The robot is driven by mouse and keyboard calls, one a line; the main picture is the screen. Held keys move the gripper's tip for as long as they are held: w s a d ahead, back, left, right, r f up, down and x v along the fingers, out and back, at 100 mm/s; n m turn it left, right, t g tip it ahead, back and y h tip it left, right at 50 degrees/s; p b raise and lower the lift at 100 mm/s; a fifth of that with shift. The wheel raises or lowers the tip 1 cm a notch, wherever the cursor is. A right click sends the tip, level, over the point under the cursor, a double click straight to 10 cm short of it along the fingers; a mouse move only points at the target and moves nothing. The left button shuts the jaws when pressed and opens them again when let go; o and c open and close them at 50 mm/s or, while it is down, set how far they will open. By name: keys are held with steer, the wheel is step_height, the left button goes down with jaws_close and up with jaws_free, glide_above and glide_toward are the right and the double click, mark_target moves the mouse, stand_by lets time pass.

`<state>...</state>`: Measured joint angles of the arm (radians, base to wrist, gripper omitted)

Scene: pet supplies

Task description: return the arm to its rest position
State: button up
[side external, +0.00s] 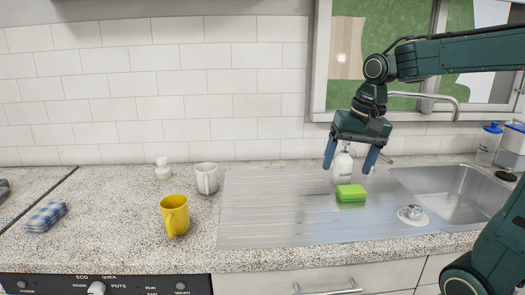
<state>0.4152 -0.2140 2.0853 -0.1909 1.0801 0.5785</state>
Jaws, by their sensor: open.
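My gripper (349,157) is open, with its two blue fingers pointing down. A green sponge (351,193) lies on the draining board below the gripper. My arm reaches in from the right edge.
A yellow mug (174,215), a white mug (206,178) and a small white item (163,169) stand on the speckled counter. A tap (440,98) rises behind the sink (450,190). A strainer (413,212) lies near the sink. A checked cloth (46,216) lies far left.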

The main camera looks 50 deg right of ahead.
steer(key=s+a+f+n+t, duration=0.2)
steer(key=s+a+n+t, duration=0.1)
steer(key=s+a+n, duration=0.6)
steer(key=shift+s, duration=0.6)
stand_by(0.6)
